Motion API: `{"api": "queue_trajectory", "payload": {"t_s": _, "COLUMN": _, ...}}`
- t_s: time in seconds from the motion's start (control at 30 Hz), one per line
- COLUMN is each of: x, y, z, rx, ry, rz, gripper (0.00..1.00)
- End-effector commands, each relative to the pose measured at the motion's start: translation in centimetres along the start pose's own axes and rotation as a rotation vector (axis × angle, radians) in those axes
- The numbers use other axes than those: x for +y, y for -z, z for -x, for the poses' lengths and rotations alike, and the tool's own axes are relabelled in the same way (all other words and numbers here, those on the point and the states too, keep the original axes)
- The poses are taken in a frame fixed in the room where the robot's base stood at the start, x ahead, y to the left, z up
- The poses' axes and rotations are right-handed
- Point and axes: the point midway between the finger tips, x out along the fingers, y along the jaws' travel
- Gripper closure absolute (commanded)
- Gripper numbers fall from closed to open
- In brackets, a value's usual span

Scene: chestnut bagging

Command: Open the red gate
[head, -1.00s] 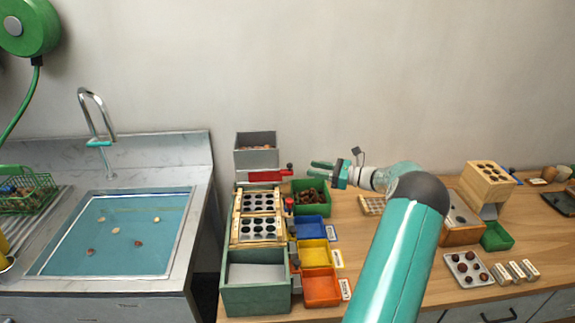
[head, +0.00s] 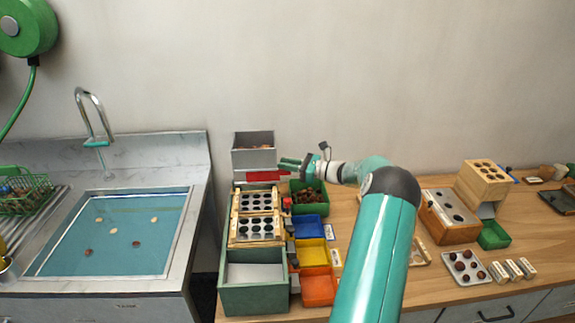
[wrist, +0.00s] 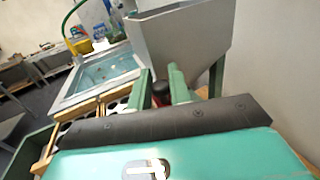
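The red gate (head: 262,176) is a flat red piece at the foot of the grey hopper (head: 254,158). My gripper (head: 284,165) is at the gate's right end, in front of the wall. In the wrist view, the two green fingers (wrist: 161,88) stand apart, one on each side of a dark round knob (wrist: 160,90) with red just below it. The gripper looks open around the knob; I cannot tell whether either finger touches it. In the head view the fingers hide the knob.
A wooden rack with dark holes (head: 232,217) stands in front of the hopper. A green bin (head: 322,200) with chestnuts sits just below my gripper, with blue, yellow and orange bins in front of it. The sink (head: 183,230) lies to the left.

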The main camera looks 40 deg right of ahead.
Motion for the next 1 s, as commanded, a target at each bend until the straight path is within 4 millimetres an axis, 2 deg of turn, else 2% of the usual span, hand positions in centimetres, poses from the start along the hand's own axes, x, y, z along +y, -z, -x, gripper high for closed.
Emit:
{"api": "queue_trajectory", "payload": {"t_s": 0.03, "x": 0.0, "y": 0.0, "z": 0.0, "rx": 0.0, "ry": 0.0, "rz": 0.0, "gripper": 0.95}}
{"api": "queue_trajectory", "payload": {"t_s": 0.07, "x": 0.0, "y": 0.0, "z": 0.0, "rx": 0.0, "ry": 0.0, "rz": 0.0, "gripper": 1.0}}
{"api": "queue_trajectory", "payload": {"t_s": 0.27, "x": -0.1, "y": 0.0, "z": 0.2, "rx": 0.0, "ry": 0.001, "rz": 0.0, "gripper": 1.0}}
{"api": "queue_trajectory", "payload": {"t_s": 0.6, "x": -1.9, "y": 0.0, "z": 4.5, "rx": -0.001, "ry": 0.002, "rz": 0.001, "gripper": 1.0}}
{"api": "queue_trajectory", "payload": {"t_s": 0.87, "x": -1.9, "y": 0.0, "z": 4.6, "rx": 0.0, "ry": 0.0, "rz": 0.0, "gripper": 1.0}}
{"api": "queue_trajectory", "payload": {"t_s": 0.9, "x": -1.9, "y": 0.0, "z": 4.6, "rx": 0.0, "ry": 0.001, "rz": 0.0, "gripper": 0.75}}
{"api": "queue_trajectory", "payload": {"t_s": 0.97, "x": -1.9, "y": 0.0, "z": 4.6, "rx": 0.0, "ry": 0.0, "rz": 0.0, "gripper": 0.63}}
{"api": "queue_trajectory", "payload": {"t_s": 1.0, "x": -1.9, "y": 0.0, "z": 4.6, "rx": 0.0, "ry": 0.0, "rz": 0.0, "gripper": 0.61}}
